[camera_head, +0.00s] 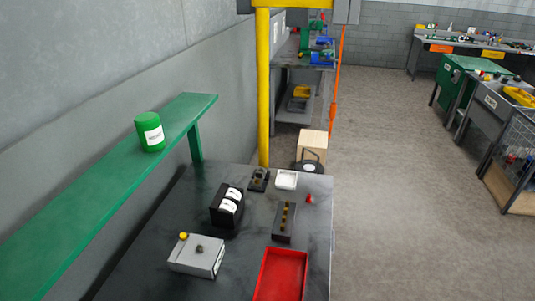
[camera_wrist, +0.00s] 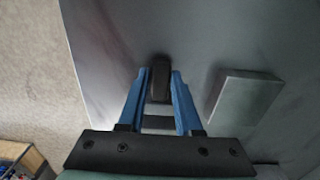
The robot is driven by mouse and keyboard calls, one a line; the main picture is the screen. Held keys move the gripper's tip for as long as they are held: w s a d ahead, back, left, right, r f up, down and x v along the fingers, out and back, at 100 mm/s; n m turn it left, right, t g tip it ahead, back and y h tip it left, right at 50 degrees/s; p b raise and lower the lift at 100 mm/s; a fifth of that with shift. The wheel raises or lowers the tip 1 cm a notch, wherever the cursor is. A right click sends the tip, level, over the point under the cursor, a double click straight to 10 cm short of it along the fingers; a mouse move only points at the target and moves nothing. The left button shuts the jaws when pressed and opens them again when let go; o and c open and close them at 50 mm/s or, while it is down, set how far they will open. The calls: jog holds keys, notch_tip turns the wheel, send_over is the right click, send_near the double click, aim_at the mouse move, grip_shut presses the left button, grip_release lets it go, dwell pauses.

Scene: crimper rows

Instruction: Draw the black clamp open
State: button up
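In the wrist view, a dark rounded upright piece (camera_wrist: 161,75), probably part of the black clamp, stands between the two blue fingers of my gripper (camera_wrist: 161,76). The fingers lie close along both its sides. I cannot tell whether they touch it or leave a thin gap. The rest of the clamp is not clearly seen here. My gripper does not show in the head view, and I cannot tell with certainty which dark object there is the clamp.
A green shelf (camera_head: 100,182) runs along the left. A grey block (camera_wrist: 245,98) sits right of my gripper.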

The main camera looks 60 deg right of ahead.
grip_shut()
dwell(1.0)
jog(key=shift+a, duration=0.1)
